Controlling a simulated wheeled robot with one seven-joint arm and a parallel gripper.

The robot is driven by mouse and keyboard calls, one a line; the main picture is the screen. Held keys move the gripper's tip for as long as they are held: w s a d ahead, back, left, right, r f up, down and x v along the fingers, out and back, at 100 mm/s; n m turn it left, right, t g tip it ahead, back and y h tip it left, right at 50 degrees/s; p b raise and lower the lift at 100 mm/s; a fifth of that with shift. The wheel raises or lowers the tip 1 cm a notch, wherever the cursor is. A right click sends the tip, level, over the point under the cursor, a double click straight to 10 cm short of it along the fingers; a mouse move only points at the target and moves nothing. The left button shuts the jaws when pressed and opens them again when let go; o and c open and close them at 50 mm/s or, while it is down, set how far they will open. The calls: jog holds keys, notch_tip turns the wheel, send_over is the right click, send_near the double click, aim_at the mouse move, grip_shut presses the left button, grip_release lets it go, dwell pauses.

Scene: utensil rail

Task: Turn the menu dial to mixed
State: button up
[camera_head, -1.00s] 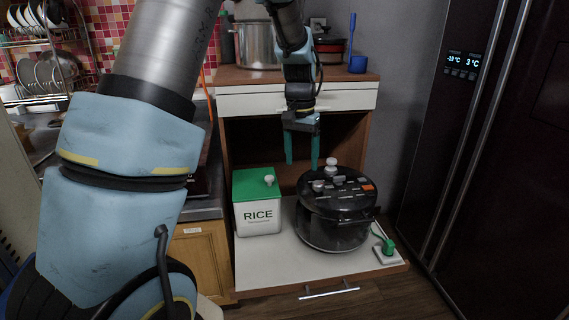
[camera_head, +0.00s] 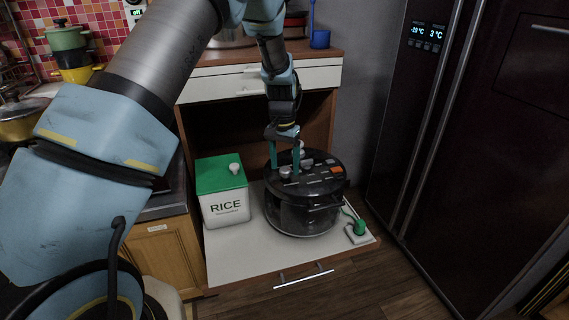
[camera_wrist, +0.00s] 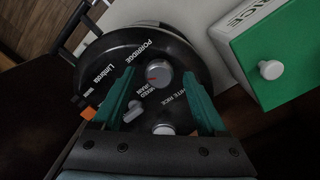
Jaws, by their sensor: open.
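The black rice cooker (camera_head: 304,205) stands on the pull-out shelf, with grey knobs on its lid. In the wrist view, a round grey menu dial (camera_wrist: 158,75) carries a red mark on its left part. "PORRIDGE" is printed to its upper left, "WHITE RICE" to its lower right, and small text that seems to read "MIXED" below left. My gripper (camera_head: 285,169) is open and empty, its teal fingers pointing down over the lid. In the wrist view, its fingertips (camera_wrist: 158,71) lie on either side of the dial. Contact with the dial cannot be told.
A white rice box (camera_head: 225,205) with a green lid stands left of the cooker. Other lid parts, a small grey lever (camera_wrist: 133,111) and a second knob (camera_wrist: 163,129), are close to the fingers. A green plug (camera_head: 360,227) is at the right. A dark fridge (camera_head: 440,130) stands further right.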

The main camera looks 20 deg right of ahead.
jog(key=shift+f, duration=0.4)
jog(key=shift+c, duration=0.2)
grip_shut()
